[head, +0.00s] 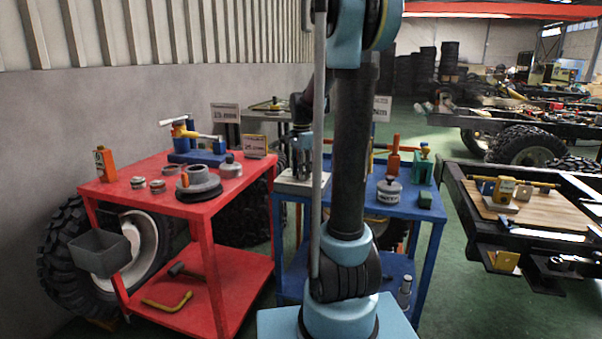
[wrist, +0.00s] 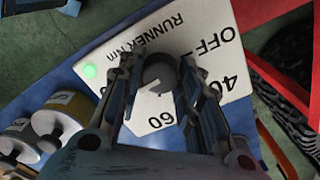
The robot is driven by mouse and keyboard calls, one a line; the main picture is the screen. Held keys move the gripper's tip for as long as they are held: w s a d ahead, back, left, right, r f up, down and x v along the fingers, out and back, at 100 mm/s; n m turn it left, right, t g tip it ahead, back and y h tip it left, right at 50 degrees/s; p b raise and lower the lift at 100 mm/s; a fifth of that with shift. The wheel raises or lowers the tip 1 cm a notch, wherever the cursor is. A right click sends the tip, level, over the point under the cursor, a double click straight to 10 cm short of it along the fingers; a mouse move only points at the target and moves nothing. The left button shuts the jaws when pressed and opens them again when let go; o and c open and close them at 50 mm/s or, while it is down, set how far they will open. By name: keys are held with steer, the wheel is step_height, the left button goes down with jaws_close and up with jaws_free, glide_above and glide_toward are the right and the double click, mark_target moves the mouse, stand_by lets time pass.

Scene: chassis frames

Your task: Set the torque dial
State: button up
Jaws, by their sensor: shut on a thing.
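The torque dial is a dark round knob (wrist: 160,72) on a white plate (wrist: 112,52) marked RUNNER Nm, OFF, 40 and 60. A pale mark shows on the knob's lower side in the wrist view, roughly toward the 60; its exact setting is unclear. A green light (wrist: 89,71) glows at the plate's edge. My gripper (wrist: 158,62) is shut on the knob, one finger on each side. In the head view my gripper (head: 302,168) points down at the pale dial box (head: 296,186) on the blue cart (head: 408,212); the knob is hidden there.
A red cart (head: 120,190) with rings, a bottle and a blue tool stands left. The blue cart also holds a grey canister (head: 389,191) and a green block (head: 425,200). A chassis with a wooden board (head: 510,209) stands right.

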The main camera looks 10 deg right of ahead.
steer(key=n, duration=0.4)
steer(key=shift+w+n, duration=0.1)
steer(key=shift+n, duration=0.2)
steer(key=n, duration=0.4)
steer(key=shift+n, duration=0.3)
steer(key=n, duration=1.3)
steer(key=shift+n, duration=0.3)
steer(key=n, duration=0.9)
steer(key=shift+n, duration=1.8)
